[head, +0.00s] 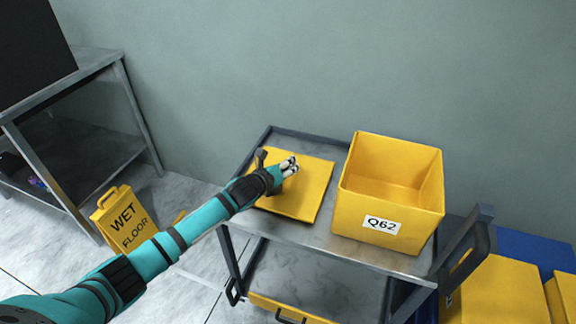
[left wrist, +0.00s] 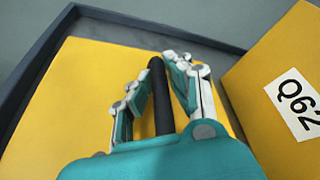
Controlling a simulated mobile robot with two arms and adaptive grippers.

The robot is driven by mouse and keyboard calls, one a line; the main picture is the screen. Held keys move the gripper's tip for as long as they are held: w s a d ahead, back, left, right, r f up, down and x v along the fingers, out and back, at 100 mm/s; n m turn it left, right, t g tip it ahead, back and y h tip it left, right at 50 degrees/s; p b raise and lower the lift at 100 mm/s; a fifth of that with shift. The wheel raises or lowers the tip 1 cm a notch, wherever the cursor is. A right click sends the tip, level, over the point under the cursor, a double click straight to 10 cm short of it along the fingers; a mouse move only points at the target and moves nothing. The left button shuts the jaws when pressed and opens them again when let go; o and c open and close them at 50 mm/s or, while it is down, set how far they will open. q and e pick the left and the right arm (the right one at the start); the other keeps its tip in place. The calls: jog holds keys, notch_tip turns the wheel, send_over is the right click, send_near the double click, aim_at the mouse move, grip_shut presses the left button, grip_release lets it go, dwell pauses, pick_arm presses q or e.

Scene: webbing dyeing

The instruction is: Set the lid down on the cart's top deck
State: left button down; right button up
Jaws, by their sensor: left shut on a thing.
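The yellow lid (head: 312,203) is flat and level over the left part of the cart's grey top deck (head: 330,240), left of the bin. I cannot tell if it touches the deck or hovers just above it. My left gripper (head: 288,167) is over the lid, shut on its dark handle (head: 261,157). In the left wrist view the black handle (left wrist: 157,95) runs between the fingers (left wrist: 160,85), with the yellow lid (left wrist: 80,90) beneath. My right gripper is out of view.
An open, empty yellow bin (head: 390,190) labelled Q62 stands on the deck's right part, close to the lid. A raised dark rim (head: 300,135) edges the deck. A wet floor sign (head: 122,218) stands left. Yellow boxes (head: 500,290) are at lower right.

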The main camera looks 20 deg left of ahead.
pick_arm(q)
jog(key=c, duration=1.6)
grip_release()
jog(key=shift+c, duration=0.2)
jog(key=o, duration=0.4)
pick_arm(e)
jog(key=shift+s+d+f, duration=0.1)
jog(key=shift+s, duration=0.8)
pick_arm(q)
jog(key=shift+r, duration=0.1)
jog(key=v, duration=1.2)
jog(key=shift+a+p, duration=0.1)
jog(key=shift+p, duration=0.3)
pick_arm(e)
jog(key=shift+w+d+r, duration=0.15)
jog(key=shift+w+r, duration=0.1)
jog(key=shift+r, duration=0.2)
